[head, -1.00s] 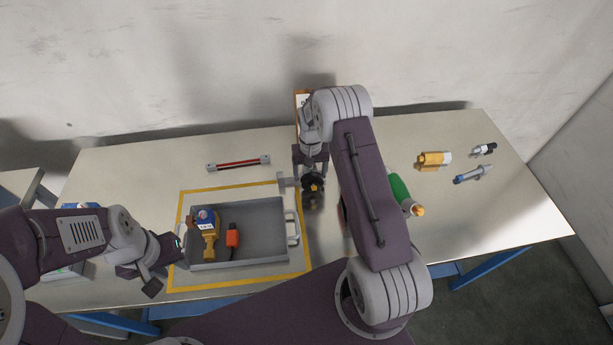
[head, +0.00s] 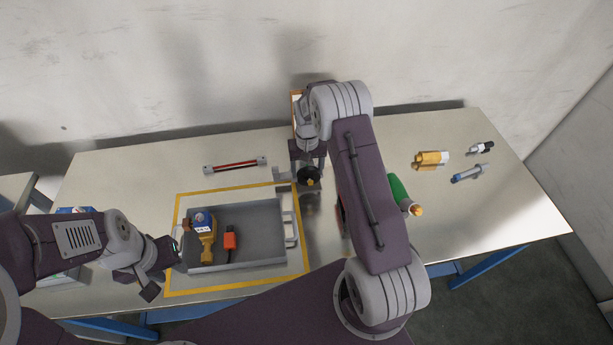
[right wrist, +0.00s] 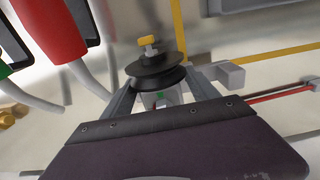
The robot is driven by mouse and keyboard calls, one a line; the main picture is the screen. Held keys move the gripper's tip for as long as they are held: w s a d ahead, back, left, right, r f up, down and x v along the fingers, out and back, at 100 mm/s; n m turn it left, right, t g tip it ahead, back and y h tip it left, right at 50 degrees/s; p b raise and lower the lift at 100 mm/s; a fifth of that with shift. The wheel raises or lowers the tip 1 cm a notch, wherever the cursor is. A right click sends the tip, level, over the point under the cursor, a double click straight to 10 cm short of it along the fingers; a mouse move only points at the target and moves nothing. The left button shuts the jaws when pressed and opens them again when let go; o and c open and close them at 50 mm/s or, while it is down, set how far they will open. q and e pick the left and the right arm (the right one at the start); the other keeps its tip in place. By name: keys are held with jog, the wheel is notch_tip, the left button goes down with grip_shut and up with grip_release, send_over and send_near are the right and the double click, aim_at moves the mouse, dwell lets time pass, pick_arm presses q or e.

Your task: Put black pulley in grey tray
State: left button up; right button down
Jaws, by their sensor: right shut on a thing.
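The black pulley (head: 308,176) has a dark grooved wheel and a small yellow tip. It also shows in the right wrist view (right wrist: 157,76), between the fingers. My right gripper (head: 304,168) is shut on the pulley, just right of the grey tray's far right corner. The grey tray (head: 262,207) lies inside a yellow outline on the table. It holds a yellow tool with a blue top (head: 204,231) and an orange part (head: 230,239). My left gripper (head: 168,262) is at the tray's left end; its jaws are too small to judge.
A bar with a red strip (head: 236,165) lies behind the tray. A green bottle-like thing (head: 400,192) is partly hidden by my right arm. A yellow cylinder (head: 430,159) and a blue-grey fitting (head: 470,173) lie at the right. The tray's right half looks clear.

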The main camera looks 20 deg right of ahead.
notch_tip(320, 180, up, 7)
jog(key=shift+f+b, duration=0.1)
jog(key=shift+b, duration=0.2)
